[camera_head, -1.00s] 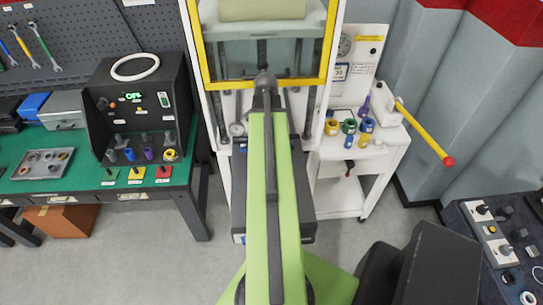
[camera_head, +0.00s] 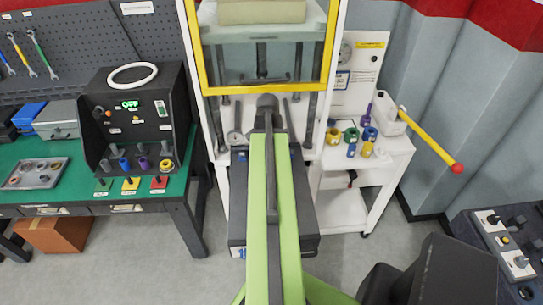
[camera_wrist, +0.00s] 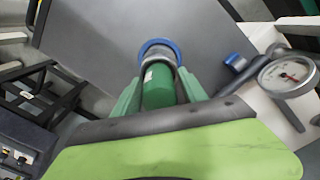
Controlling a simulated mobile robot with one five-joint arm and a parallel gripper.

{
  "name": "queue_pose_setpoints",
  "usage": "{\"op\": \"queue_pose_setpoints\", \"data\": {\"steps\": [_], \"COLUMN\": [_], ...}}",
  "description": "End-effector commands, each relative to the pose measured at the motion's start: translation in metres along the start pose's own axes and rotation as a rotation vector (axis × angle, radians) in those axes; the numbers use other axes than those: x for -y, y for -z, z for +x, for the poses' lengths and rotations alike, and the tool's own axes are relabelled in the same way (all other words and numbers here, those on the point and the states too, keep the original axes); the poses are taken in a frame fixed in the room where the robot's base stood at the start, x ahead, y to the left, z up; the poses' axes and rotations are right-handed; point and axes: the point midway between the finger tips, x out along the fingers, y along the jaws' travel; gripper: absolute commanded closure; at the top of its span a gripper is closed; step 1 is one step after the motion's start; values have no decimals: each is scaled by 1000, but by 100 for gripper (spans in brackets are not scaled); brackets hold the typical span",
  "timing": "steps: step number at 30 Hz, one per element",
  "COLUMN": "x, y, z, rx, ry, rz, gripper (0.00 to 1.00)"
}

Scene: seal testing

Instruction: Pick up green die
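In the wrist view my gripper (camera_wrist: 160,85) has its green fingers closed on the sides of a green cylinder (camera_wrist: 158,88) with a small white label. A blue ring with a grey middle (camera_wrist: 160,50) shows just beyond the cylinder's far end; I cannot tell whether it is joined to it. In the head view my arm hides the gripper and whatever it holds. A green ring-shaped piece (camera_head: 351,135) sits on the white cart (camera_head: 395,147), between yellow and blue rings. I cannot tell which green piece is the die.
The press with a yellow frame (camera_head: 330,50) stands ahead. A round gauge (camera_wrist: 287,75) is at right in the wrist view. A yellow bar with a red end (camera_head: 432,143) juts over the cart's right side. A green-topped bench (camera_head: 85,192) stands left.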

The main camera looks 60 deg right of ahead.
Motion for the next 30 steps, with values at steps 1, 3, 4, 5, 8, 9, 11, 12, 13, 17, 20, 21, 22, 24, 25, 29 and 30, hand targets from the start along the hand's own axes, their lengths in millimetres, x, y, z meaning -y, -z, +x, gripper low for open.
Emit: {"op": "queue_pose_setpoints", "data": {"steps": [1, 3, 4, 5, 8, 9, 11, 12, 13, 17, 20, 21, 22, 24, 25, 29, 30], "x": [0, 0, 0, 0, 0, 0, 0, 0, 0, 0, 0, 0, 0, 0, 0, 0, 0], "y": [0, 0, 0, 0, 0, 0, 0, 0, 0, 0, 0, 0, 0, 0, 0, 0, 0], "z": [0, 0, 0, 0, 0, 0, 0, 0, 0, 0, 0, 0, -1, -4, -6, -21, -27], "rx": [0, 0, 0, 0, 0, 0, 0, 0, 0, 0, 0, 0, 0, 0, 0, 0, 0], "ry": [0, 0, 0, 0, 0, 0, 0, 0, 0, 0, 0, 0, 0, 0, 0, 0, 0], "rz": [0, 0, 0, 0, 0, 0, 0, 0, 0, -1, -1, -1, -1, -1, -1, -1, -1], "gripper": [58, 67, 71, 75, 88, 93, 100, 100, 100, 100, 100, 100, 100, 100, 100, 100, 100]}}
